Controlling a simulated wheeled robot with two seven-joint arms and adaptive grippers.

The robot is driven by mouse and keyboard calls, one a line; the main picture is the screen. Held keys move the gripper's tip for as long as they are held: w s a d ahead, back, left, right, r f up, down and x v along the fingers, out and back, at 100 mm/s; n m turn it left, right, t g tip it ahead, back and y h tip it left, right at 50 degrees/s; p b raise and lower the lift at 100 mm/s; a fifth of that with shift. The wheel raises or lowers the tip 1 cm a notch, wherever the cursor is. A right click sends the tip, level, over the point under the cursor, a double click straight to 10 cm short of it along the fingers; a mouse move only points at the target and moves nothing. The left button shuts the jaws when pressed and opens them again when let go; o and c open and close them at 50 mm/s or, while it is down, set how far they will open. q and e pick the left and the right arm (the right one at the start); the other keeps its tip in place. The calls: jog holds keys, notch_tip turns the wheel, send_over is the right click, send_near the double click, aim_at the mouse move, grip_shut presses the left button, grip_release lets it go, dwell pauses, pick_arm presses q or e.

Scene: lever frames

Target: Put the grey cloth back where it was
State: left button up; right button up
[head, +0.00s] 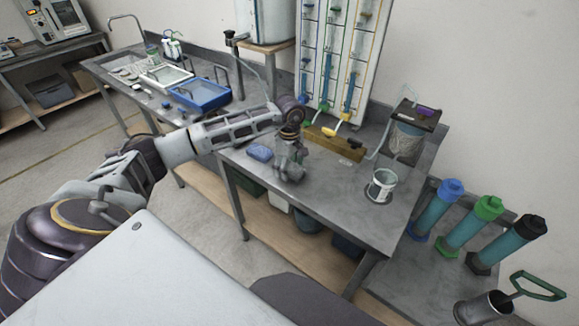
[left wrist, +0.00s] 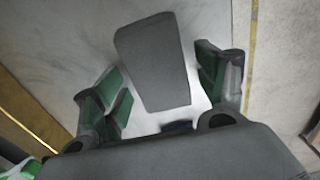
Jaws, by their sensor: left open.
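My left gripper (head: 291,172) points down over the grey table, its arm coming in from the left. In the left wrist view its two green-padded fingers (left wrist: 160,85) are apart. In the head view I cannot make the cloth out; the gripper hides that spot. My right gripper is in neither view.
A blue sponge (head: 259,152) lies just left of the gripper. A wooden block (head: 333,143) with coloured levers stands behind it, below a tube panel (head: 340,60). A metal cup (head: 382,186) and a mesh container (head: 407,139) stand to the right. The table's front middle is clear.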

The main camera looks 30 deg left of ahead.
aim_at(290, 166)
pick_arm(q)
jog(key=shift+r, duration=0.1)
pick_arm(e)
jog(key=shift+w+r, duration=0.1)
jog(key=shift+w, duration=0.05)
pick_arm(q)
jog(key=shift+r, duration=0.6)
notch_tip(290, 166, up, 5)
jog(key=shift+f, duration=0.1)
notch_tip(290, 166, up, 6)
jog(key=shift+b, duration=0.5)
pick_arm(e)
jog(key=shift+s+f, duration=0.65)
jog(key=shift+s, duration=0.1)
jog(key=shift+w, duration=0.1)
